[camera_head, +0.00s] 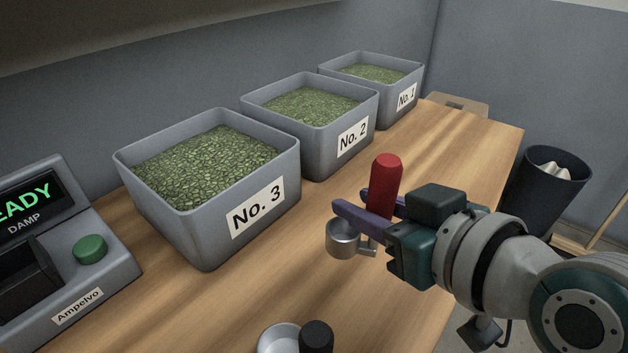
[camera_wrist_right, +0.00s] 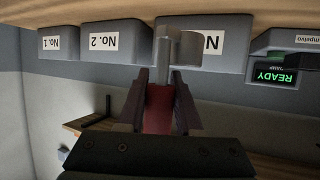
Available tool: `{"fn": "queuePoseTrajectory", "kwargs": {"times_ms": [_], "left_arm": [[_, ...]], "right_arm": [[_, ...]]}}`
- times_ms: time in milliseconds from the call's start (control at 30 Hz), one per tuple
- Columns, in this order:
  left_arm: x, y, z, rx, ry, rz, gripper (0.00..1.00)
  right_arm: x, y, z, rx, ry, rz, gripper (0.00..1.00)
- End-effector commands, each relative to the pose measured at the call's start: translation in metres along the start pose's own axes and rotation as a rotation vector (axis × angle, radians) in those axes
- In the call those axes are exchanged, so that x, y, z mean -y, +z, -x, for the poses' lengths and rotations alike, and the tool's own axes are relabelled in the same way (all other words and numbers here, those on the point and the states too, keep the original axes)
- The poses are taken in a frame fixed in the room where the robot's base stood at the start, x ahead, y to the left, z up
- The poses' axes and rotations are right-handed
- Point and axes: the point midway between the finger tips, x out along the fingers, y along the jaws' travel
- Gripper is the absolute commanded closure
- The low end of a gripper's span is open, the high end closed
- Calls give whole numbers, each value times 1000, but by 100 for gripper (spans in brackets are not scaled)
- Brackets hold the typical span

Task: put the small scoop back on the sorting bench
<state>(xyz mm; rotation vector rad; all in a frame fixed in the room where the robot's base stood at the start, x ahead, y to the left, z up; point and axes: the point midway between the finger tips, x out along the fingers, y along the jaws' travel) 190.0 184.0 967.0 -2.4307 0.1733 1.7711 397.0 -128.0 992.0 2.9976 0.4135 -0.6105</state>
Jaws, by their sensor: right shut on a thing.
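A scoop with a red handle (camera_head: 385,188) and a small metal cup (camera_head: 342,239) is in my right gripper (camera_head: 364,206). The gripper's fingers are shut on the handle, which stands upright with the cup low at its left. The scoop appears held above the wooden bench (camera_head: 335,285); the gap beneath is hard to judge. In the right wrist view the red handle (camera_wrist_right: 158,108) lies between the fingers, with the metal cup (camera_wrist_right: 190,48) beyond them. My left gripper is not in view.
Grey bins No. 3 (camera_head: 200,225), No. 2 (camera_head: 335,150) and a third (camera_head: 405,98), all holding green beans, line the back. A metal cup (camera_head: 280,338) with a black handle (camera_head: 316,336) sits at the front. An Ampelvo device (camera_head: 115,275) is left; a dark bin (camera_head: 540,195) right.

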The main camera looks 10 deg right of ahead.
Motion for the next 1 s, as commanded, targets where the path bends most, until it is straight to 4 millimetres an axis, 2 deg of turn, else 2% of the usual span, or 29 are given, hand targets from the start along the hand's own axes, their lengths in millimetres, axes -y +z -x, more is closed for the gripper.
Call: {"fn": "queuePoseTrajectory", "kwargs": {"times_ms": [33, 100, 333, 500, 967, 1000], "left_arm": [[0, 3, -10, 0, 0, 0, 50], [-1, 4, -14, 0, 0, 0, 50], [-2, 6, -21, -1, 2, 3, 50], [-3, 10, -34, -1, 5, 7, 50], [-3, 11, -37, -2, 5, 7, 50], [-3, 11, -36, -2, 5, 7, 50]], "right_arm": [[0, 17, -8, 2, -1, 1, 100], [0, 29, -13, 0, 0, 1, 100], [0, 48, -21, -2, -1, 2, 100], [0, 72, -32, -2, 0, 3, 100], [0, 80, -35, -3, 0, 2, 100], [0, 80, -34, -2, 0, 2, 63]]}}
